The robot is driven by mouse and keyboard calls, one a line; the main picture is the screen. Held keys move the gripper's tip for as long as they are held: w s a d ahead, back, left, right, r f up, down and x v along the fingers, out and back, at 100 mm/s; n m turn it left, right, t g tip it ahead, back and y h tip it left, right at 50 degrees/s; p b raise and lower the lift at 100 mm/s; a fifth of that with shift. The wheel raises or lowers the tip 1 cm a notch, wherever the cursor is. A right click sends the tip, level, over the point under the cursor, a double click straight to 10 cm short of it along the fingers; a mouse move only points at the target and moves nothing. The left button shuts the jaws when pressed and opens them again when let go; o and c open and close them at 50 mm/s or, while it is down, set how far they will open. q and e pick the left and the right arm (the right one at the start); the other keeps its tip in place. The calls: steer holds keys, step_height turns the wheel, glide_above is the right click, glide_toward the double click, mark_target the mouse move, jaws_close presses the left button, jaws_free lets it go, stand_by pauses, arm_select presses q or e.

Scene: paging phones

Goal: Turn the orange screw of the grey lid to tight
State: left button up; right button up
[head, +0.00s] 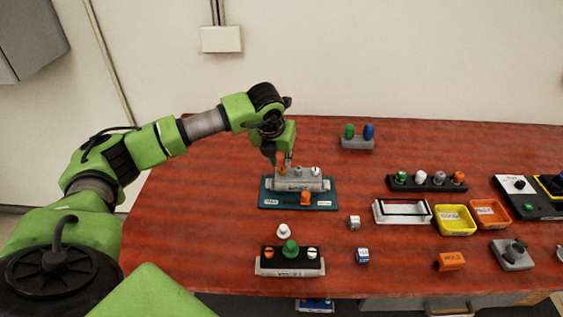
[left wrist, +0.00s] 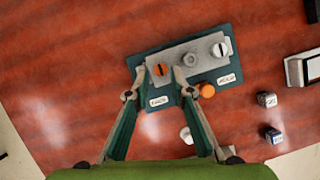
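The grey lid (head: 300,182) lies on a teal base plate (head: 328,199) near the middle of the table; it also shows in the left wrist view (left wrist: 205,68). Its orange screw (left wrist: 159,71) is at the left end, with a dark slot across its head. A grey knob (left wrist: 189,60) is in the middle and a white screw (left wrist: 219,50) at the right end. My left gripper (left wrist: 160,75) points down over the left end. Its fingertips are apart, one on each side of the orange screw; whether they touch it I cannot tell. My right gripper is not in view.
An orange knob (head: 305,198) is in front of the lid on the plate. A second unit with a black lid (head: 276,254) and a loose white knob (head: 283,231) stand nearer. Small cubes (head: 354,222), yellow (head: 454,232) and orange trays are right. The table's left side is clear.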

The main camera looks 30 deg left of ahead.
mark_target(282, 167)
arm_select(q)
steer(key=shift+x, duration=1.15)
steer(key=shift+w+f, duration=0.15)
steer(key=shift+f, duration=0.2)
steer(key=shift+w+f+p, duration=0.1)
steer(key=shift+f+p, duration=0.2)
jaws_close()
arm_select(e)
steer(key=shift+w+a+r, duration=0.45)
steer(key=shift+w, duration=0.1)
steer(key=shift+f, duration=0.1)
